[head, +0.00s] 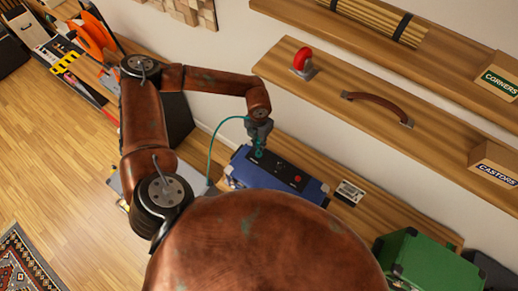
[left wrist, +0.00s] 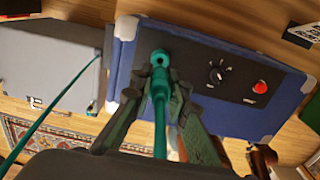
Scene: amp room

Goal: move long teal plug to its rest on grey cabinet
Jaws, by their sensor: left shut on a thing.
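My left gripper (head: 259,141) is shut on the long teal plug (head: 258,153), just above the black top panel of the blue amp (head: 235,172). In the left wrist view the fingers (left wrist: 163,88) close around the plug (left wrist: 160,62), whose round end lies over the left part of the panel. I cannot tell whether the plug is seated in the panel. A teal cable (head: 211,147) loops from the gripper down to the left. My right gripper is not in view.
A small card (head: 348,192) lies right of the amp. A green case (head: 425,262) stands at lower right. A wooden shelf (head: 420,139) runs along the wall behind.

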